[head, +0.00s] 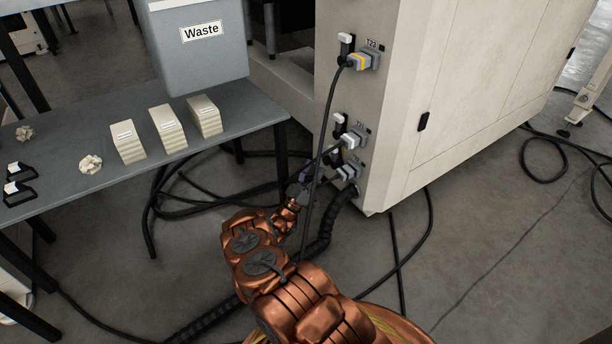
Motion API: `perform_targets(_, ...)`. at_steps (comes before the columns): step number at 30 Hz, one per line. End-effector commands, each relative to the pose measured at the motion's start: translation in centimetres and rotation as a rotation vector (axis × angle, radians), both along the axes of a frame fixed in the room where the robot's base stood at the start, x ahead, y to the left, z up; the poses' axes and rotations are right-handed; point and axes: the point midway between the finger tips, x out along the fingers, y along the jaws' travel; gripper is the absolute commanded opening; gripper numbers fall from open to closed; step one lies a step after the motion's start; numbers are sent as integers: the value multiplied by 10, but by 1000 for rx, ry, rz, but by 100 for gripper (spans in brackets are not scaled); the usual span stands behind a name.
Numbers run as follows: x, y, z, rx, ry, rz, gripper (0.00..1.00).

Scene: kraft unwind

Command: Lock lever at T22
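Three connectors with white-tipped black levers sit one above another on the narrow face of the beige cabinet. The top one is labelled T23 and has a yellow-banded plug (364,60) with its lever (345,42) upright. The middle grey plug (350,136) has its lever (339,123) upright. The lowest grey plug (347,172) has its lever (335,157) near my gripper. The lower two labels are too small to read surely, so I cannot tell which is T22. My gripper (310,178) is at the lowest connector's left; its fingers are small and partly hidden, contact unclear.
A black cable hangs from the top plug past my gripper. The beige cabinet (450,110) fills the right. A grey table (70,190) at left holds a Waste bin (200,60), several paper stacks and crumpled balls. Loose cables lie on the floor.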

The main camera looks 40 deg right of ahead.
Motion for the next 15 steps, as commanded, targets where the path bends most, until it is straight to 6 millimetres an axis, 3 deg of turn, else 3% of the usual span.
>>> perform_targets(6, 0, 22, 0, 0, 2, 2, 67)
perform_targets(15, -2, 36, 0, 0, 0, 0, 67)
